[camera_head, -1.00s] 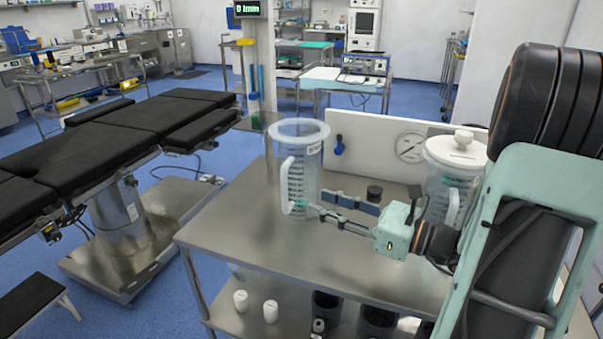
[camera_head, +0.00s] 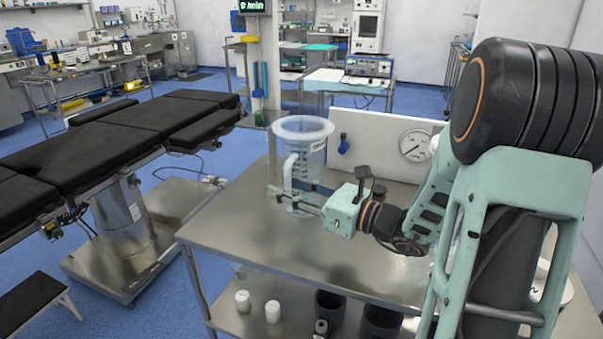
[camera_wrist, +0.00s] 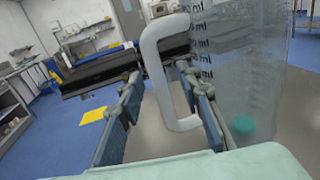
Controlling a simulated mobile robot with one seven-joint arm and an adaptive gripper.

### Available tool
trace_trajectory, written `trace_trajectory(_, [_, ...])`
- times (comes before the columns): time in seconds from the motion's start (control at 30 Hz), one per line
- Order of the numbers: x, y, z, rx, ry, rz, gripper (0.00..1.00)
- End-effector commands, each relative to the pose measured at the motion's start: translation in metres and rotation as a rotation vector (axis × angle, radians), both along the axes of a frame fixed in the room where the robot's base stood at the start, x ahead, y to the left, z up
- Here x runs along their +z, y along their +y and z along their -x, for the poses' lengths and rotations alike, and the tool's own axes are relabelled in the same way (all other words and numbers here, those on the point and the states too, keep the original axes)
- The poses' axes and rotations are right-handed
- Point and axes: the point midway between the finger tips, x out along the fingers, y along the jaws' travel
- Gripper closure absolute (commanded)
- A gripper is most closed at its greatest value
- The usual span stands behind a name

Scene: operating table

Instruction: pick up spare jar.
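A clear graduated jar (camera_head: 311,160) with an open top and a side handle stands upright on the steel table (camera_head: 240,240). It fills the right of the wrist view (camera_wrist: 245,60), with something green low inside it. My gripper (camera_head: 294,197) is at the jar's lower part, reaching in from the right. In the wrist view my gripper's two fingers (camera_wrist: 161,100) are apart, with the jar's pale handle (camera_wrist: 156,60) between them. A gap shows between the left finger and the handle; contact on the right side is unclear.
A white panel with a round gauge (camera_head: 414,146) stands along the table's back edge. Small white bottles (camera_head: 272,311) and dark containers (camera_head: 328,308) sit on the lower shelf. A black operating table (camera_head: 110,140) is at left. The front tabletop is clear.

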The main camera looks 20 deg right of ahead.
Motion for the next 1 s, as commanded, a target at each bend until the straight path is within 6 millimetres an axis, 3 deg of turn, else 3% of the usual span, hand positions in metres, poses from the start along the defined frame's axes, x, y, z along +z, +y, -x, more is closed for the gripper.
trace_trajectory(0.1, [0.0002, -0.0001, 0.0001, 0.000, 0.000, 0.000, 0.69])
trace_trajectory(0.4, [0.0002, -0.0003, 0.0004, 0.001, -0.001, 0.001, 1.00])
trace_trajectory(1.0, [0.0040, -0.0006, 0.0001, 0.001, -0.003, 0.000, 1.00])
